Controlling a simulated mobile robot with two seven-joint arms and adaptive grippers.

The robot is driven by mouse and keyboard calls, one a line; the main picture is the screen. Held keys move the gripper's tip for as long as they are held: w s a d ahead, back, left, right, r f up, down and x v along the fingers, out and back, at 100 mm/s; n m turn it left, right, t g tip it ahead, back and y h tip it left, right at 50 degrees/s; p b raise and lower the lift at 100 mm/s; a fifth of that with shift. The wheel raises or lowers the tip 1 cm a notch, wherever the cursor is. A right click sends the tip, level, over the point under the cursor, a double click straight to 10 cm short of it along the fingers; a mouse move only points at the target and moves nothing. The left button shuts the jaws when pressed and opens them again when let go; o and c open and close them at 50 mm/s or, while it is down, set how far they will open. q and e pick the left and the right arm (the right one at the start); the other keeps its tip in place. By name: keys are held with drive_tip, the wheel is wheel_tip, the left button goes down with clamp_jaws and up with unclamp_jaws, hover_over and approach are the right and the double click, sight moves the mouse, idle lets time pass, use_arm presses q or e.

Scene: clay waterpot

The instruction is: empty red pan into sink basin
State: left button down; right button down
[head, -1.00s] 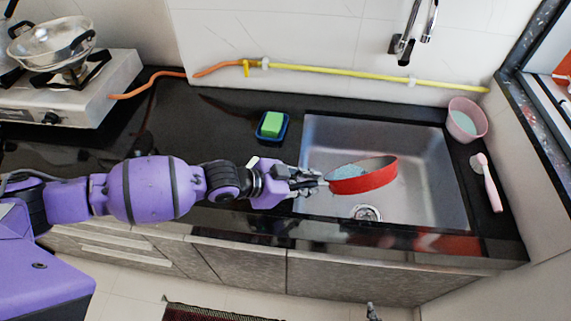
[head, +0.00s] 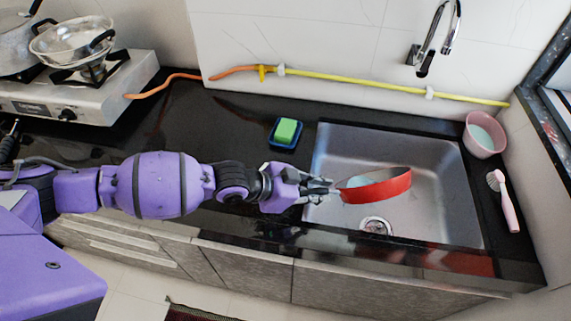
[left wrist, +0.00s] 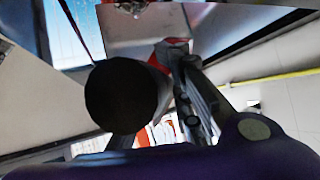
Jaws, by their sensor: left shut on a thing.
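The red pan (head: 390,189) is above the sink basin (head: 350,143) in the head view. It is tilted, with its red outer wall turned toward me and a small pale blue patch showing inside at its left end. My left gripper (head: 325,190) is shut on the pan at its left end; the fingers hide the grip. In the left wrist view, a gripper finger (left wrist: 197,100) lies beside a red piece (left wrist: 172,52) and a large dark round shape, perhaps the handle's end. My right gripper is not in view.
The drain (head: 376,226) shows in the basin floor. A faucet (head: 437,40) is on the wall behind. A green sponge (head: 287,130) in a blue holder stands left of the sink. A pink bowl (head: 484,135) and pink brush (head: 505,202) are at its right. The stove (head: 85,95) is far left.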

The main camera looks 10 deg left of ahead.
use_arm(q)
drive_tip(key=shift+w+r+b, duration=0.3)
drive_tip(key=shift+w+b, duration=0.05)
drive_tip(key=shift+b, duration=0.35)
drive_tip(key=shift+w+a+r+h, duration=0.1)
drive_tip(key=shift+w+r+h, duration=0.1)
drive_tip(key=shift+r+h, duration=0.1)
drive_tip(key=shift+b, duration=0.3)
